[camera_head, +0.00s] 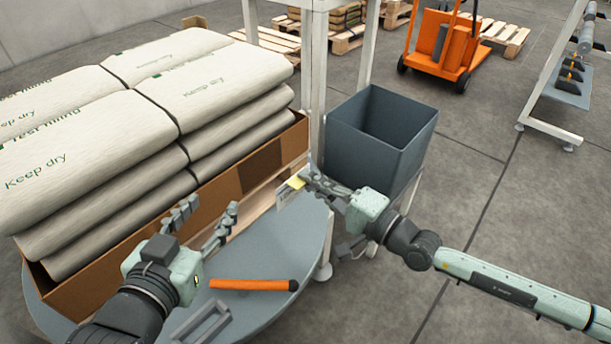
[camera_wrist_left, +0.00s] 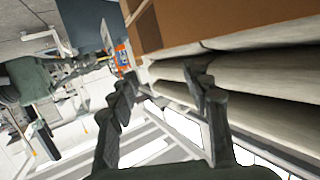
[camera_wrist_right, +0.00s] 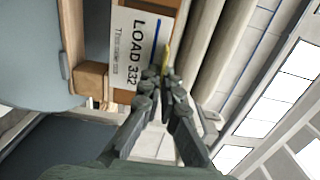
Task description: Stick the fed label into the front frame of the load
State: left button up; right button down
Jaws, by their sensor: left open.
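The load is stacked white sacks (camera_head: 215,80) in a brown cardboard tray (camera_head: 225,205) on a wooden pallet. A darker brown rectangle (camera_head: 262,165) shows on the tray's side; I cannot tell whether it is the frame. My right gripper (camera_head: 308,182) is shut on the yellow tab (camera_wrist_right: 166,58) of a white label (camera_wrist_right: 135,40) reading LOAD 332. In the head view the label (camera_head: 285,197) is near the tray's right end, seemingly apart from it. My left gripper (camera_head: 207,213) is open and empty beside the tray's side; its spread fingers also show in the left wrist view (camera_wrist_left: 162,85).
A grey bin (camera_head: 380,130) stands behind my right gripper, beside a white post (camera_head: 314,80).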

aim_at(264, 152)
jog(key=shift+w+a+r, duration=0.15)
jog(key=shift+w+a, duration=0.3)
jog(key=x, duration=0.6)
jog(key=shift+p, duration=0.3)
pick_arm(q)
jog(key=shift+s+a+f+g+y, duration=0.25)
jog(key=shift+a+f+g, duration=0.2)
jog(key=shift+f, duration=0.25)
jog(key=shift+s+a+f+g+y, duration=0.3)
jog(key=shift+a+f, duration=0.2)
jog(key=shift+f, duration=0.2)
pick_arm(e)
jog(key=shift+w+a, duration=0.55)
pick_arm(q)
jog(key=shift+w, duration=0.1)
jog(key=shift+f, duration=0.1)
jog(key=shift+f, duration=0.1)
pick_arm(e)
jog(key=shift+w+a, duration=0.25)
